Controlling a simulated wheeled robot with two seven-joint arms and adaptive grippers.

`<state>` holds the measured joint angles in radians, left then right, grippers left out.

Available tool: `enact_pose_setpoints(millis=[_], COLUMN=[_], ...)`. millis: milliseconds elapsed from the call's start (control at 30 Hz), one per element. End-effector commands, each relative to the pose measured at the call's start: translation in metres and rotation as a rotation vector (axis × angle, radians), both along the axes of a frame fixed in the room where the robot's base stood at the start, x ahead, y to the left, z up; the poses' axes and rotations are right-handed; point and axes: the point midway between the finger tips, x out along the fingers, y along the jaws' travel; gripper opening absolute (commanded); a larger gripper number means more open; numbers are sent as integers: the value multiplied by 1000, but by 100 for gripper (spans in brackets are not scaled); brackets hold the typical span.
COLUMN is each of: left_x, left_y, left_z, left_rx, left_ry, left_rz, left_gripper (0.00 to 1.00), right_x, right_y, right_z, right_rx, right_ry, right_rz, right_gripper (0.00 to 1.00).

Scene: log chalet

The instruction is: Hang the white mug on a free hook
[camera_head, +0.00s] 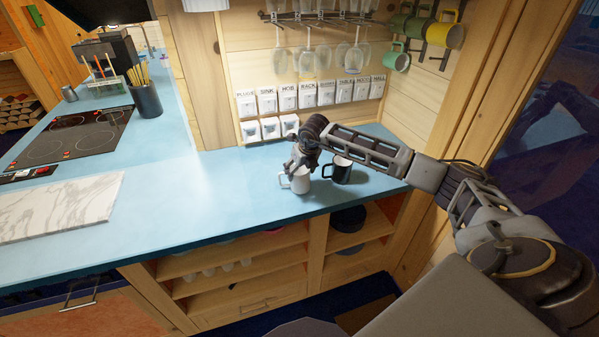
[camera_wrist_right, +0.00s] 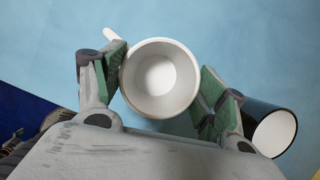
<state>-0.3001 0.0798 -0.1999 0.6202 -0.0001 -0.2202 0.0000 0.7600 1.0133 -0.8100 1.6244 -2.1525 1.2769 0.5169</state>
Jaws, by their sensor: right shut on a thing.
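The white mug (camera_head: 301,183) stands upright on the blue counter, or just above it; I cannot tell which. My right gripper (camera_head: 303,163) is shut on it from above. In the right wrist view the gripper's pads (camera_wrist_right: 162,85) are on either side of the white mug (camera_wrist_right: 160,112), whose handle points to the upper left. A mug rack (camera_head: 420,50) on the wall at the upper right holds green and yellow mugs. Its lower row has a green mug (camera_head: 397,61) at the left and seemingly bare hooks to the right. My left gripper is not in view.
A black mug (camera_head: 342,172) stands close to the right of the white mug. Wine glasses (camera_head: 308,60) hang from a rail above labelled white switches (camera_head: 307,95). A marble board (camera_head: 60,205) lies left; the counter between (camera_head: 190,205) is clear.

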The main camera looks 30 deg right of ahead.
Motion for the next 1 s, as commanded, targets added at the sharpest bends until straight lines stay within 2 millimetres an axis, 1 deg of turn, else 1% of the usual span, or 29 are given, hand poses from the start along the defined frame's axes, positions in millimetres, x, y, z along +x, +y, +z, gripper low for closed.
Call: enact_pose_setpoints(millis=[33,133,500,600,800,1000], left_x=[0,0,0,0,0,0], left_y=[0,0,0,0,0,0], left_z=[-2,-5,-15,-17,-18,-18], left_rx=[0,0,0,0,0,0], left_ry=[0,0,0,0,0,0], left_rz=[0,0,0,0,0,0], left_gripper=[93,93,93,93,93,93], right_x=[-3,-2,0,0,0,0], right_y=[0,0,0,0,0,0], right_z=[-2,10,69,80,92,94], right_rx=[-2,-3,0,0,0,0], right_ry=[11,8,-2,-3,-2,-2], right_rz=[1,1,0,0,1,1], right_gripper=[39,39,39,39,39,39])
